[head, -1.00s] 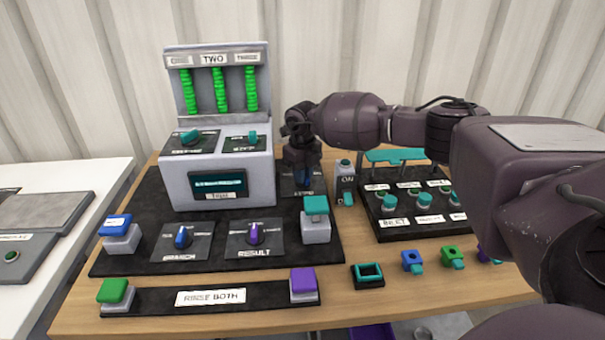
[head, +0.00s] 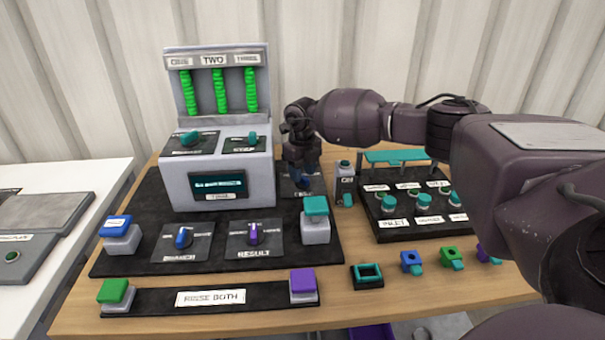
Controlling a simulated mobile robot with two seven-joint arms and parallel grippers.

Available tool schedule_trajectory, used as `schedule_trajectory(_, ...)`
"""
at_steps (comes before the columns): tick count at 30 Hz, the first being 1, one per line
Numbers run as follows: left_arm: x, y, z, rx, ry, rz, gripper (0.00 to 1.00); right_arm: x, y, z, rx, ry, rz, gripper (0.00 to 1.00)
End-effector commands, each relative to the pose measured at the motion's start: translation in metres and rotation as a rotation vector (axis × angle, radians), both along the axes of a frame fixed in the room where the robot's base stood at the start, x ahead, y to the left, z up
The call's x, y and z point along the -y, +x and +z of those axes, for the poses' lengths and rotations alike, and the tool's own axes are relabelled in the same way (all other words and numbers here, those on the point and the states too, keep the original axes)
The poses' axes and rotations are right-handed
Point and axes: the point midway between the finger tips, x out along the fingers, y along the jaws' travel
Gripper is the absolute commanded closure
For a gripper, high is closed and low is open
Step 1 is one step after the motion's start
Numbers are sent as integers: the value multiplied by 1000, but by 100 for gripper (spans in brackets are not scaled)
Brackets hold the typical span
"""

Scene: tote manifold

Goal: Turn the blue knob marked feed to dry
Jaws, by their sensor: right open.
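A blue knob (head: 304,187) stands on a small black plate (head: 292,191) just right of the grey machine (head: 232,195). Its label lies below it and is too small to read surely. My right gripper (head: 303,170) reaches in from the right, points down and is open over this knob, covering its upper part. I cannot tell whether the fingers touch it. Another blue knob (head: 183,238) sits on the front plate labelled BRANCH. My left gripper is not in view.
A purple RESULT knob (head: 254,235) and a teal-topped button (head: 316,206) stand in front. A grey switch box (head: 345,180) is close right of the gripper. A black panel with teal knobs (head: 380,228) is further right. A green button (head: 115,291) is at front left.

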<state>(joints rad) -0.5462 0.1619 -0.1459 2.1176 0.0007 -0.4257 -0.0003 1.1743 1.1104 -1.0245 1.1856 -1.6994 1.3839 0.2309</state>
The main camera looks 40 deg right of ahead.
Motion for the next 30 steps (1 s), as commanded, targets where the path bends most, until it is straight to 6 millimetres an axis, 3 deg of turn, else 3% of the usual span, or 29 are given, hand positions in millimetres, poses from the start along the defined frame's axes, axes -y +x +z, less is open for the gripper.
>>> schedule_trajectory(6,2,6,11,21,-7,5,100,1,1,46,9,1,-1,58)
schedule_trajectory(15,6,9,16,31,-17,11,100,0,1,88,5,-1,1,58)
schedule_trajectory(30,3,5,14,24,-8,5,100,0,0,97,2,0,0,58)
